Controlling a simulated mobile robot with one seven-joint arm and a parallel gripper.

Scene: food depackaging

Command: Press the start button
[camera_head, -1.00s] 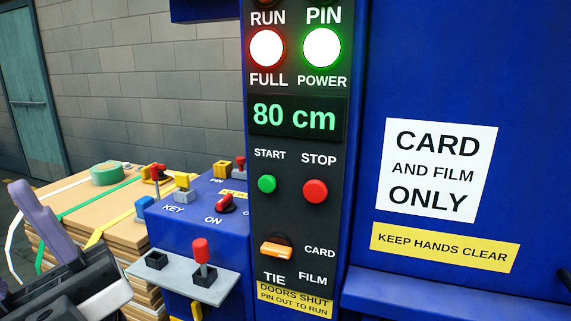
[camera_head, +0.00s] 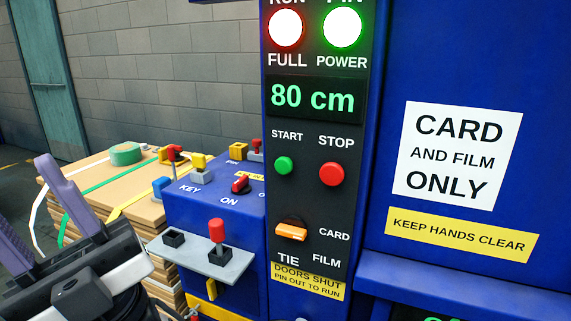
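The green start button (camera_head: 284,166) sits under the word START on the black control panel (camera_head: 312,205). The red stop button (camera_head: 331,174) is just to its right. My gripper (camera_head: 24,192) is at the lower left, with two purple fingers spread apart and nothing between them. It is well to the left of the start button and not touching the panel. The left finger is partly cut off by the picture edge.
The display (camera_head: 313,97) reads 80 cm, with red-rimmed and green-rimmed lamps above. An orange selector (camera_head: 291,233) is below the buttons. A grey shelf with a red-topped lever (camera_head: 217,231) juts out between my gripper and the panel. Strapped cardboard (camera_head: 95,185) is stacked behind.

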